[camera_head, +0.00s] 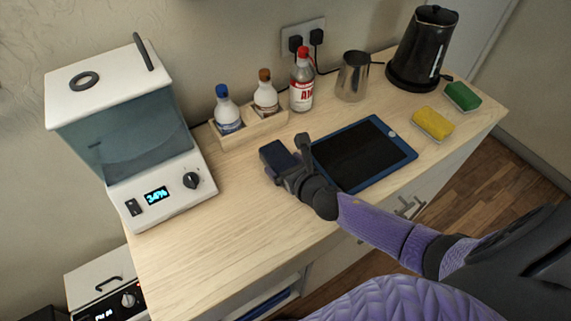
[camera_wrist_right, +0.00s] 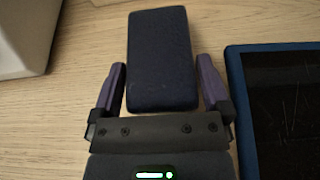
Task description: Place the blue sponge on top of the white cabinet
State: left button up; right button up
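The blue sponge (camera_head: 277,157) is a dark navy block over the wooden counter top (camera_head: 190,262), left of the tablet. It also shows in the right wrist view (camera_wrist_right: 160,60). My right gripper (camera_head: 292,156) is around its near end, with one finger on each side. In the right wrist view the fingers (camera_wrist_right: 160,75) look open, with narrow gaps to the sponge. I cannot tell whether they touch it. The counter has a pale front with handles; I cannot tell whether this is the white cabinet. My left gripper is not in view.
A blue-framed tablet (camera_head: 362,153) lies right of my right gripper. A bottle rack (camera_head: 250,129), red-capped bottle (camera_head: 302,82), metal cup (camera_head: 352,77) and black kettle (camera_head: 423,48) stand behind. Yellow (camera_head: 432,124) and green (camera_head: 462,96) sponges lie right. A white appliance (camera_head: 160,195) stands left.

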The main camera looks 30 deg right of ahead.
jog(key=shift+r, duration=0.2)
jog(key=shift+s+r+p, duration=0.2)
jog(key=shift+s+p, duration=0.1)
jog(key=shift+p, duration=0.05)
jog(key=p+v, duration=0.2)
jog(key=v, duration=0.9)
jog(key=shift+s+f, duration=0.1)
jog(key=shift+s, duration=0.1)
